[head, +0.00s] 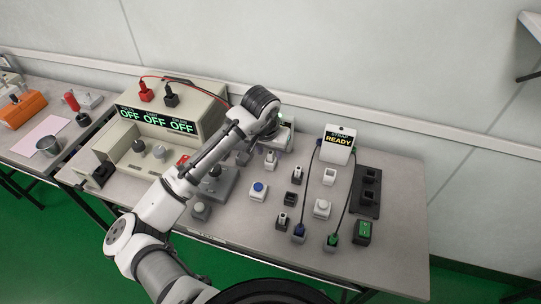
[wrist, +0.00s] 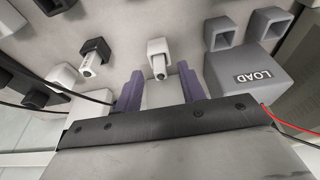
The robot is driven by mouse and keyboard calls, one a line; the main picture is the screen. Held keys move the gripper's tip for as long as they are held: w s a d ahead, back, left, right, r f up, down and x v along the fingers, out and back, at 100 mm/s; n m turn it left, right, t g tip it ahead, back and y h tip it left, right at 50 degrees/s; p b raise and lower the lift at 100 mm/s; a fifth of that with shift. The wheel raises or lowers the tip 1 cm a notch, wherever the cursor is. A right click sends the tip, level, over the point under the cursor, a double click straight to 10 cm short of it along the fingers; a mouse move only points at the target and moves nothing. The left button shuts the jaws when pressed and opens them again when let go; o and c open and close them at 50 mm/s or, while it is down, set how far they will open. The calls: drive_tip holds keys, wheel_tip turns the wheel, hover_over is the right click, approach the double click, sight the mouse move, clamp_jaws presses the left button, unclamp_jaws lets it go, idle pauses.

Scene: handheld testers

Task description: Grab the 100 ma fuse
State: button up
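My gripper (wrist: 160,72) is open, with its two purple fingers apart and nothing held. A small white block with a round pale barrel (wrist: 158,60) stands just beyond the fingertips, lined up with the gap between them. A similar black block with a pale barrel (wrist: 94,58) is to its left in the wrist view. No rating can be read on either, so I cannot tell which is the 100 mA fuse. In the head view the fingers are mostly hidden by the wrist, above a small white piece (head: 271,159) on the bench.
A grey LOAD box (wrist: 256,74) stands close to the right finger. A beige tester (head: 170,115) with OFF displays is left of my arm. A white READY unit (head: 339,145), cables and several small blocks fill the bench's right side. A wall is behind.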

drive_tip(key=shift+x, duration=0.95)
drive_tip(key=shift+c, duration=0.3)
clamp_jaws()
drive_tip(key=shift+r, duration=0.2)
